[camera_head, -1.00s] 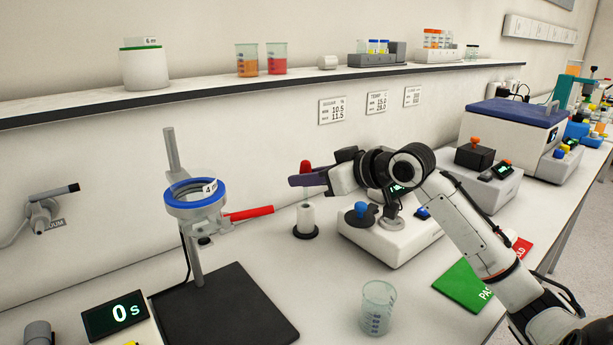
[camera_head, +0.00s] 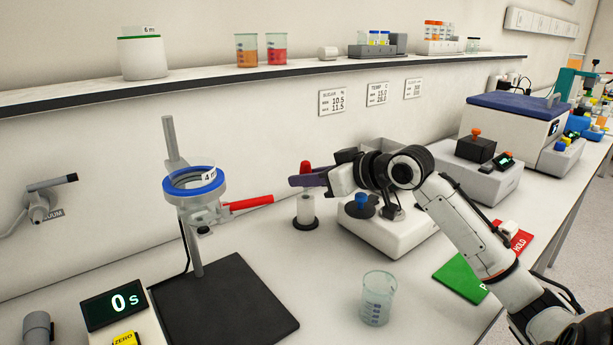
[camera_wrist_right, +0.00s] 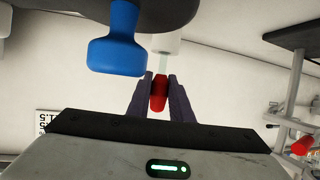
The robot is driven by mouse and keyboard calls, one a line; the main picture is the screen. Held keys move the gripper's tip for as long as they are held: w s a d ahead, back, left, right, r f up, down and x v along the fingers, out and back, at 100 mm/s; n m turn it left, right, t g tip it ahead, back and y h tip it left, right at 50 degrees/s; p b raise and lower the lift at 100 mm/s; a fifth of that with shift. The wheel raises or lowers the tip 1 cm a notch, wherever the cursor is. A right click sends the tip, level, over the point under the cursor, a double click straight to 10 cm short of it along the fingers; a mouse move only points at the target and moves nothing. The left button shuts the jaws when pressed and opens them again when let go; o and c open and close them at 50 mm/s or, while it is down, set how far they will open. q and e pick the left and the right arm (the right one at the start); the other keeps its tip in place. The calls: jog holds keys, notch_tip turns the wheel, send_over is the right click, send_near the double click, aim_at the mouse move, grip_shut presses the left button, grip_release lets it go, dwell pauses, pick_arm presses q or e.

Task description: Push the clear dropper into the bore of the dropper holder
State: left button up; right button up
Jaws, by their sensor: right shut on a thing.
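The clear dropper has a red bulb (camera_head: 305,167), held between the dark fingers of my right gripper (camera_head: 306,180). In the right wrist view the fingers (camera_wrist_right: 160,90) are shut on the red bulb (camera_wrist_right: 159,94), and a short clear tube (camera_wrist_right: 163,63) runs from it to the white dropper holder (camera_wrist_right: 163,43). In the head view the holder (camera_head: 306,208) is a white upright cylinder on a black round base, just below the gripper. The dropper is roughly in line above it. The tube's lower end is hidden, so I cannot tell how deep it sits. My left gripper is out of view.
A white instrument with a blue knob (camera_head: 361,202) stands close to the right of the holder. A ring stand with a blue ring (camera_head: 194,184) and red handle is on the left. An empty beaker (camera_head: 377,298) stands in front. A shelf (camera_head: 220,84) runs above.

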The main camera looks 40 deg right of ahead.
jog(key=o, duration=0.8)
jog(key=v, duration=1)
jog(key=shift+s, duration=0.1)
